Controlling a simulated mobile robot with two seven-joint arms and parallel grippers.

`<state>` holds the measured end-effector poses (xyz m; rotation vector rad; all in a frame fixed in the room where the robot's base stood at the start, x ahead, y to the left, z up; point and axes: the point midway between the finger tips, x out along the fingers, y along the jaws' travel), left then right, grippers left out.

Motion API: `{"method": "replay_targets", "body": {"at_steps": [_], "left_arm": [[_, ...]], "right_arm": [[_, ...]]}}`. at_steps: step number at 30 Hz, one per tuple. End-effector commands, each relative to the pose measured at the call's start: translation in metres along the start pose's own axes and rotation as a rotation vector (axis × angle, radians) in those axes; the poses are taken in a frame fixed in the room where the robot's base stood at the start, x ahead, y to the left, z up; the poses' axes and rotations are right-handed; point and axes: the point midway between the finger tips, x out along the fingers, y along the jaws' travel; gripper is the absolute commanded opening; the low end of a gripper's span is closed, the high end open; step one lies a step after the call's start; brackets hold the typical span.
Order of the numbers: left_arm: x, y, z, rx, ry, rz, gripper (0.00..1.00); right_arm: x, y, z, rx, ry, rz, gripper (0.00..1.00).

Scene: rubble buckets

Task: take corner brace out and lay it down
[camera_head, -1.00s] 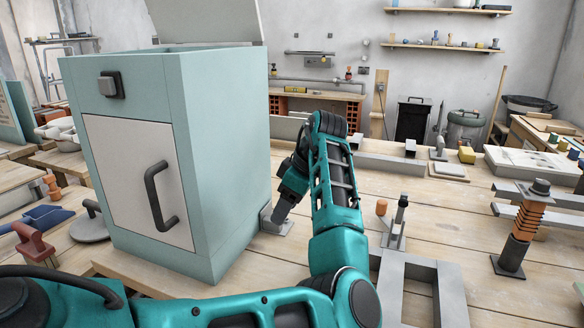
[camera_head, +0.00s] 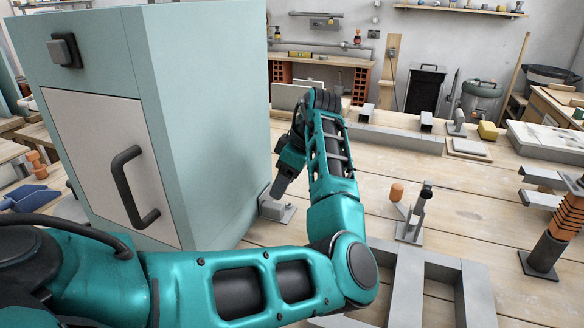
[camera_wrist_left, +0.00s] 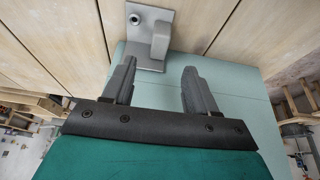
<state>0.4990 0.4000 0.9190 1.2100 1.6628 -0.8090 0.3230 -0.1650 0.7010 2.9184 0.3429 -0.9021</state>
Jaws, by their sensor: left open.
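A grey metal bracket (camera_head: 275,209) with a flat plate and a raised block sits on the table against the lower right side of a pale teal box (camera_head: 205,130). It may be the corner brace; I cannot tell for sure. My left gripper (camera_head: 279,189) is just above it, pointing down beside the box. In the left wrist view the two fingers (camera_wrist_left: 160,72) are apart with nothing between them, and the bracket (camera_wrist_left: 152,30) lies just beyond their tips. The inside of the box is hidden by its walls and closed white door (camera_head: 110,165). My right gripper is not in view.
A grey frame (camera_head: 470,295) and a small clamp-like tool (camera_head: 414,215) stand right of my arm. An orange-and-black post (camera_head: 562,230) stands at the far right. Grey bars (camera_head: 395,138) lie behind. Bare planks (camera_head: 450,190) are free between them.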

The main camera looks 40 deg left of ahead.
Motion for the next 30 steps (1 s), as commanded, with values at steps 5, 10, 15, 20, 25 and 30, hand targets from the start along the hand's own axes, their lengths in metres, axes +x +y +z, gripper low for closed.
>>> {"method": "replay_targets", "body": {"at_steps": [5, 10, 15, 20, 25, 30], "left_arm": [[0.038, -0.001, 0.001, 0.0, 0.0, -0.003, 0.57], [0.062, 0.0, 0.0, 0.001, 0.0, -0.001, 0.57], [0.073, 0.0, 0.0, 0.0, 0.0, 0.0, 0.57], [0.075, 0.0, 0.0, 0.0, 0.0, 0.001, 0.57], [0.075, 0.0, 0.0, 0.0, 0.0, 0.001, 0.57], [0.075, 0.0, 0.0, 0.0, 0.0, 0.001, 0.41]], "right_arm": [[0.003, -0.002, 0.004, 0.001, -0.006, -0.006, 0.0], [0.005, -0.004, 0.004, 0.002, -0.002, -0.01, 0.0], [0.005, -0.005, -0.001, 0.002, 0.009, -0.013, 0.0], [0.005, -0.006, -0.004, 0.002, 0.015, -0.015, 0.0], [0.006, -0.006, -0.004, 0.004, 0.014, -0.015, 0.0], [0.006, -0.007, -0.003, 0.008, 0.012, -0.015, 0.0]]}}
